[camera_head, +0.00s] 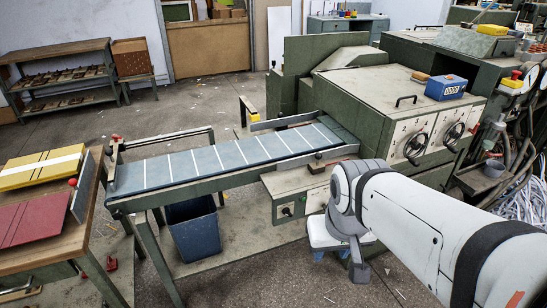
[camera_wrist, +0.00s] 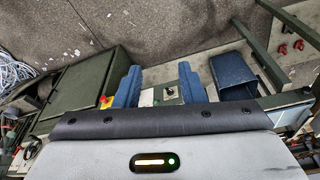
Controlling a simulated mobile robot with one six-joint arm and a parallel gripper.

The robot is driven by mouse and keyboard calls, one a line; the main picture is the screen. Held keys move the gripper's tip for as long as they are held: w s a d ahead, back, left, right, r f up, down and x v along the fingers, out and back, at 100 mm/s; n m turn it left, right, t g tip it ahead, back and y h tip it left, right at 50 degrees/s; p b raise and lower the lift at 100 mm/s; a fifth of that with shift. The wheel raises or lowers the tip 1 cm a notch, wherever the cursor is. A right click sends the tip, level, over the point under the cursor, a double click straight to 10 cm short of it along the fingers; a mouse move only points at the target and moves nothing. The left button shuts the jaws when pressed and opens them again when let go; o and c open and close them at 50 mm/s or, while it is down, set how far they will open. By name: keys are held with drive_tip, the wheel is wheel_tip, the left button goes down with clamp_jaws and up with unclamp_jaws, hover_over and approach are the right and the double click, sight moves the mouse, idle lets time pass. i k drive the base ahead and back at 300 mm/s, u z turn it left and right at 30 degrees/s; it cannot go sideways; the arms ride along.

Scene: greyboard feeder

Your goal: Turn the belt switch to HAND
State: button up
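The belt switch (camera_wrist: 171,91) is a small dark knob on a pale plate, seen in the wrist view. In the head view a knob (camera_head: 287,211) shows on the front of the control box under the belt's right end. My gripper (camera_wrist: 161,72) has two blue fingers set wide apart, with the switch seen in the gap between them. Nothing is held. I cannot tell how far the fingertips are from the plate, and they do not appear to touch the knob. The labels and the knob's setting are too small to read. In the head view my wrist hides part of the box's right side.
The blue belt (camera_head: 225,157) runs left from the green machine (camera_head: 400,95). A dark blue bin (camera_head: 193,227) stands under it, also right of the fingers in the wrist view (camera_wrist: 231,76). A table with red boards (camera_head: 33,220) is at left. Floor in front is mostly clear.

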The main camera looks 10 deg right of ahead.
sight(285, 211)
drive_tip(key=i, duration=0.3)
drive_tip(key=z, duration=1.2)
drive_tip(key=k, duration=1.8)
drive_tip(key=u, duration=1)
drive_tip(key=i, duration=1)
drive_tip(key=u, duration=0.05)
